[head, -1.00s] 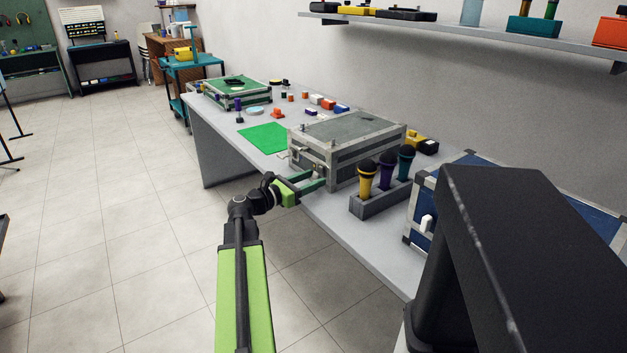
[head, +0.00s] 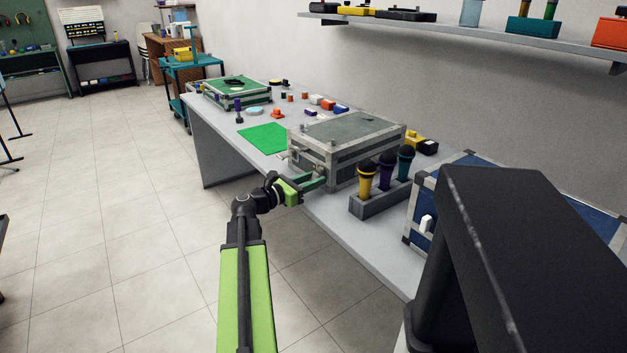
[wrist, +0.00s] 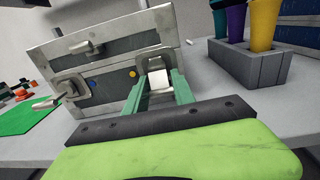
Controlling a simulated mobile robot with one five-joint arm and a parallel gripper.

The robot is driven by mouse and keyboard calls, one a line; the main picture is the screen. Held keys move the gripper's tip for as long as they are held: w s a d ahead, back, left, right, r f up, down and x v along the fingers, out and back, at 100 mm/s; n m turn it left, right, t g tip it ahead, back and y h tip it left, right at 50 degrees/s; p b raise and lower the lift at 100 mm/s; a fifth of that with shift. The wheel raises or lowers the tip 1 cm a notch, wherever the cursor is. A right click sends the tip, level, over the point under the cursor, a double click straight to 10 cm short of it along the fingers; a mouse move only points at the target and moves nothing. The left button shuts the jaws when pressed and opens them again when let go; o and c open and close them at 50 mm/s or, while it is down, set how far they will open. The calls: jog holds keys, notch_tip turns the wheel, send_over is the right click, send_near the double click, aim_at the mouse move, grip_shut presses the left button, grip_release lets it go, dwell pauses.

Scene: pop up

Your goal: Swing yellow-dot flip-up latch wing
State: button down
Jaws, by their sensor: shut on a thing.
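The grey case (head: 345,135) sits on the bench with its front towards my arm. In the wrist view its front face (wrist: 105,62) carries a yellow dot (wrist: 132,74) beside the right-hand latch. That latch's pale wing (wrist: 160,82) is between the two green fingers of my gripper (wrist: 159,90), which are shut on it. My gripper also shows in the head view (head: 320,180) at the case's lower front. A second latch (wrist: 70,88) with a blue dot (wrist: 92,83) is on the left. The fingers partly hide the yellow-dot latch's sides.
A grey holder (head: 376,205) with yellow, purple and teal microphones stands close to the right of the case. A green mat (head: 264,137) lies to the left. A blue case (head: 424,210) is at the right. The floor left of the bench is clear.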

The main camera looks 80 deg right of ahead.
jog(key=shift+w+r+t+y+p, duration=0.1)
jog(key=shift+r+t+y+p, duration=0.6)
jog(key=shift+p, duration=1.55)
jog(key=t+p, duration=0.1)
jog(key=p, duration=0.2)
jog(key=y+p, duration=0.1)
jog(key=p, duration=0.1)
jog(key=shift+w+r+t+y+p, duration=0.1)
jog(key=shift+r+t+y+p, duration=0.2)
jog(key=shift+t+p, duration=0.1)
jog(key=t+y+p, duration=0.1)
jog(key=p, duration=0.2)
jog(key=t+y+p, duration=0.1)
jog(key=p, duration=0.2)
jog(key=shift+w+a+r+y+p, duration=0.1)
jog(key=shift+r+y+p, duration=0.1)
jog(key=shift+y+p, duration=0.1)
jog(key=t+y+p, duration=0.2)
jog(key=t+p, duration=0.1)
jog(key=p, duration=0.2)
jog(key=shift+a+f+y, duration=0.1)
jog(key=shift+y, duration=0.3)
jog(key=shift+t+y+p, duration=0.3)
jog(key=shift+p, duration=0.05)
jog(key=c, duration=1.2)
grip_release()
jog(key=shift+o, duration=0.2)
